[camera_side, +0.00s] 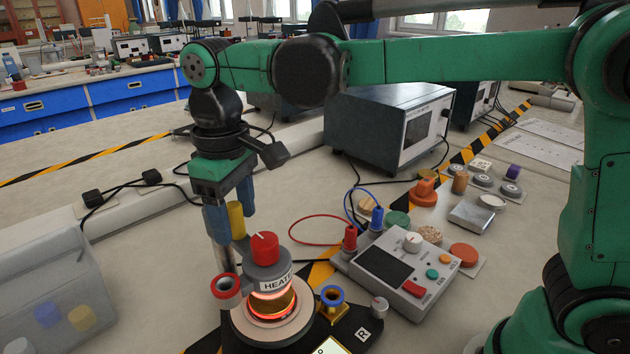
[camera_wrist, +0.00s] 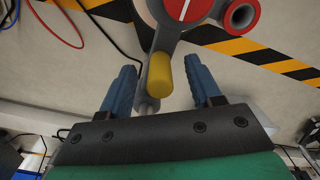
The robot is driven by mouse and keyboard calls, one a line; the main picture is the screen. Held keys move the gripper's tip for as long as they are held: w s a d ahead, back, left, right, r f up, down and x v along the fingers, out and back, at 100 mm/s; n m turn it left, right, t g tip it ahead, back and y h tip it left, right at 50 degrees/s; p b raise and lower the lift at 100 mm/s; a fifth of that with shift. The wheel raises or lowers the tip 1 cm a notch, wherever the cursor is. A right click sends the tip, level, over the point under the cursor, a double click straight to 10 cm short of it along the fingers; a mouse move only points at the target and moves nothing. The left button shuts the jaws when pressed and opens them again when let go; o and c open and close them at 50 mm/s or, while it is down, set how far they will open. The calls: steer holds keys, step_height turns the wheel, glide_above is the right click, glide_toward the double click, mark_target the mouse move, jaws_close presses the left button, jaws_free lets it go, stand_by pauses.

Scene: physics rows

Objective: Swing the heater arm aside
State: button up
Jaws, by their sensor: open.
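The heater arm (camera_side: 267,262) is a grey head with a red cap and a HEATER label, above a glowing orange part on a round base (camera_side: 272,322). A yellow handle (camera_side: 236,220) sticks up at its back left. My gripper (camera_side: 232,218) is open, its blue fingers pointing down around the handle. In the wrist view the yellow handle (camera_wrist: 160,75) lies between the two blue fingertips of my gripper (camera_wrist: 163,88), with gaps on both sides. The grey head with the red cap (camera_wrist: 188,8) shows at the top edge there. Contact with the handle is not visible.
A control box (camera_side: 405,270) with red and blue plugs stands right of the heater. A large grey instrument (camera_side: 385,125) stands behind. Several small discs and blocks lie at the right. A translucent grey bin (camera_side: 55,295) is at the left. Striped tape crosses the table.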

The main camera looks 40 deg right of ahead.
jaws_close()
stand_by(1.4)
